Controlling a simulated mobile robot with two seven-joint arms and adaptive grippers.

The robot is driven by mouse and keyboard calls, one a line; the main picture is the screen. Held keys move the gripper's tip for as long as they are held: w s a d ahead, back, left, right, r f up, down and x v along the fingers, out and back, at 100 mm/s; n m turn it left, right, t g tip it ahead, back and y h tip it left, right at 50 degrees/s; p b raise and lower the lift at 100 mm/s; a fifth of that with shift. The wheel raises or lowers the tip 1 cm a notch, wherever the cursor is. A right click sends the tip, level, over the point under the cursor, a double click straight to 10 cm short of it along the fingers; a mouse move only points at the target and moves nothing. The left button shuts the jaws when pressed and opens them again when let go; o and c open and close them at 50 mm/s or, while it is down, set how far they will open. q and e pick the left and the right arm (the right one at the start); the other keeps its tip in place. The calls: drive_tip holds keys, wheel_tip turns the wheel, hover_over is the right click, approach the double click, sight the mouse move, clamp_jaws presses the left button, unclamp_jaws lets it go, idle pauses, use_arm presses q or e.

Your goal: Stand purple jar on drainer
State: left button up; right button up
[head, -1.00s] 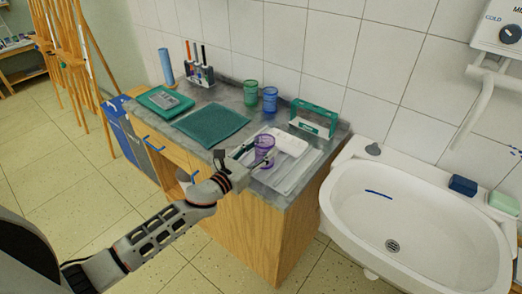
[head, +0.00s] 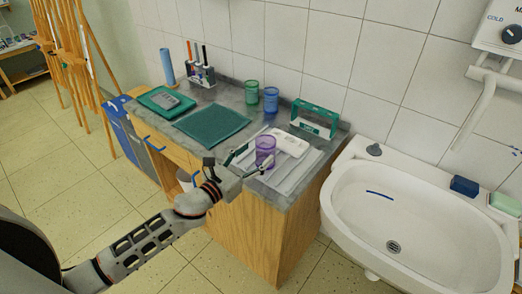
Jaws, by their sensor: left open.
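The purple jar (head: 265,150) stands upright on the pale ribbed drainer (head: 301,175) at the right end of the counter. My left gripper (head: 252,160) is open just in front of the jar, at its near left side. Its fingers reach toward either side of the jar; whether they touch it I cannot tell. The jar's lower front is partly hidden by the gripper. My right gripper is not in view.
A white flat object (head: 291,144) lies on the drainer behind the jar. A green jar (head: 251,92), a blue jar (head: 270,99) and a green holder (head: 314,119) stand along the wall. A green mat (head: 211,124) lies left. The sink (head: 420,225) is at right.

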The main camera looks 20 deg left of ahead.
use_arm(q)
drive_tip(key=b+v, duration=0.1)
drive_tip(key=v, duration=0.7)
drive_tip(key=s+d+f+n+g+y, duration=0.1)
drive_tip(key=s+f+n, duration=0.5)
drive_tip(key=n, duration=0.6)
drive_tip(key=s+d+f+n+g+y, duration=0.1)
drive_tip(key=s+d+f+n+g, duration=0.1)
drive_tip(key=s+f+n, duration=0.5)
drive_tip(key=s+d+f+n+g+y, duration=0.1)
drive_tip(key=s+f+n+g, duration=0.2)
drive_tip(key=s+f+n, duration=0.3)
wheel_tip(320, 180, down, 4)
drive_tip(key=n, duration=1)
drive_tip(key=shift+s+d+f+n, duration=0.15)
drive_tip(key=shift+s+d+n, duration=0.05)
drive_tip(key=shift+s+n, duration=0.15)
